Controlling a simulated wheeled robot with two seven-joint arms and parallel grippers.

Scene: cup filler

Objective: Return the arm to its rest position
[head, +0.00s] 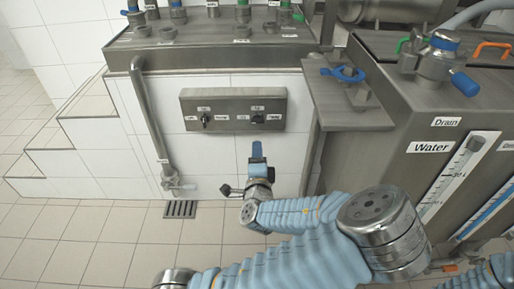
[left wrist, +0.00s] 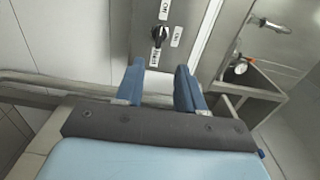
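My left gripper (head: 257,152) is in the middle of the head view, blue-fingered, just below and in front of the grey control panel (head: 230,103). In the left wrist view its two blue fingers (left wrist: 160,88) stand apart with nothing between them. A black knob (left wrist: 159,34) on the panel shows beyond the fingertips, apart from them. My left arm, in a light blue sleeve, stretches across the lower part of the head view. My right gripper does not show.
A metal tank labelled Water and Drain (head: 430,135) stands on the right, with a blue-handled valve (head: 343,73) on its ledge. A vertical pipe (head: 147,115) runs down left of the panel. White tiled steps (head: 50,150) are at the left. Tiled floor (head: 95,240) is clear at lower left.

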